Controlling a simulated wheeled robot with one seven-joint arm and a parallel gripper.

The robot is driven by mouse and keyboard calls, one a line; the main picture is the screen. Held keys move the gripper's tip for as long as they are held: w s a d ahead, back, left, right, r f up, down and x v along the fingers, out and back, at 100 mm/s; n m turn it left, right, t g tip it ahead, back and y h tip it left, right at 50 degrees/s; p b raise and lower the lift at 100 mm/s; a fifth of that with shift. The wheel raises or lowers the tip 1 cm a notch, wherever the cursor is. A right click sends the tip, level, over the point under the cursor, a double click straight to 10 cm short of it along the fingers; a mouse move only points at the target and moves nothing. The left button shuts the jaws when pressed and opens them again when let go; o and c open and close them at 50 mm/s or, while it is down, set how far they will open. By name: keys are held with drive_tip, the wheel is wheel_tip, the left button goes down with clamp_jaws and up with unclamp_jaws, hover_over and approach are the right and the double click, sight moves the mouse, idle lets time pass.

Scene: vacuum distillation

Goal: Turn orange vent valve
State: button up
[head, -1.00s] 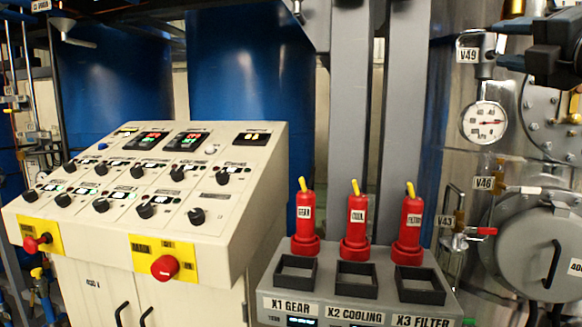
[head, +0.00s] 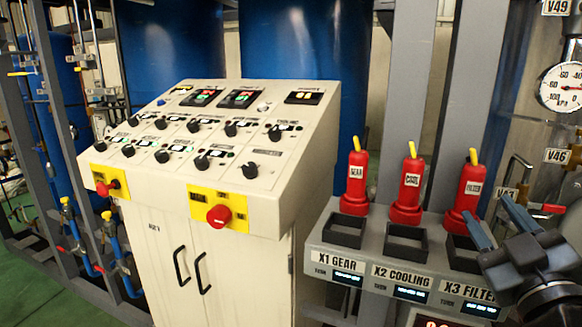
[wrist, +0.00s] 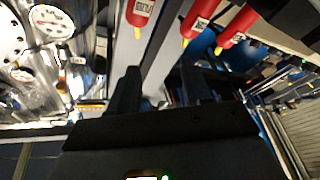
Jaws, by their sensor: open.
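I cannot pick out an orange vent valve with certainty in either view. A red-handled valve (head: 553,208) shows at the right edge of the head view, by the partly hidden V43 tag. My gripper (head: 499,222) is at the lower right of the head view, in front of the X3 FILTER end of the grey stand. In the wrist view my gripper (wrist: 160,88) has its two dark fingers apart, with nothing between them.
The grey stand holds red bottles labelled GEAR (head: 354,180), COOL (head: 408,185) and FILTER (head: 468,190). A beige control console (head: 280,190) stands left of it. A pressure gauge (head: 565,87) is at the right. Green floor (head: 45,290) is clear at lower left.

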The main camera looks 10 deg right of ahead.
drive_tip(key=s+a+f+m+g, duration=0.2)
drive_tip(key=s+a+f+m, duration=0.1)
drive_tip(key=s+a+f, duration=0.65)
drive_tip(key=s+a+f+g+y, duration=0.1)
drive_tip(key=s+f, duration=0.2)
drive_tip(key=s, duration=0.5)
drive_tip(key=s+a+f+g+y, duration=0.1)
drive_tip(key=s+f+y, duration=0.1)
drive_tip(key=s, duration=0.7)
drive_tip(key=s+a+f+m+g+y, duration=0.1)
drive_tip(key=s+f, duration=0.3)
drive_tip(key=s, duration=0.4)
drive_tip(key=shift+s+f+g, duration=0.2)
drive_tip(key=shift+f+g, duration=0.1)
drive_tip(key=shift+f, duration=0.05)
